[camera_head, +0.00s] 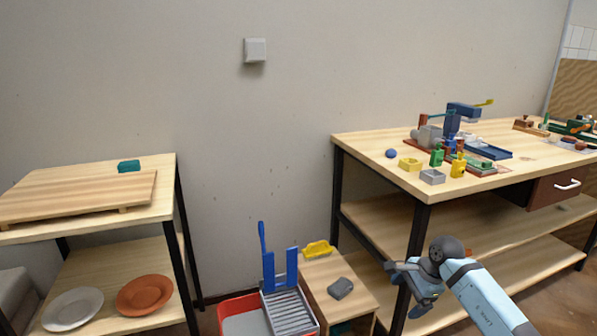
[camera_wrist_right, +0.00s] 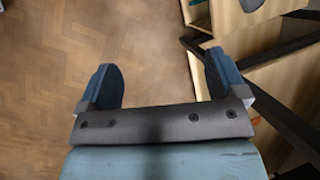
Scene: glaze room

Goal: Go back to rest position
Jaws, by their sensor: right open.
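My right gripper (camera_head: 408,284) is in the lower right of the head view, in front of the right table's near leg. In the right wrist view its two blue fingers (camera_wrist_right: 160,85) stand wide apart with nothing between them, above the wooden floor (camera_wrist_right: 90,40). My left gripper does not show in the head view.
The right table (camera_head: 345,139) bears several small coloured parts and a blue device (camera_head: 455,118). A low wooden stand (camera_head: 350,308) holds a yellow piece (camera_head: 318,249) and a grey block (camera_head: 340,288). A red bin (camera_head: 232,306) stands beside it. A left table (camera_head: 165,185) has plates below.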

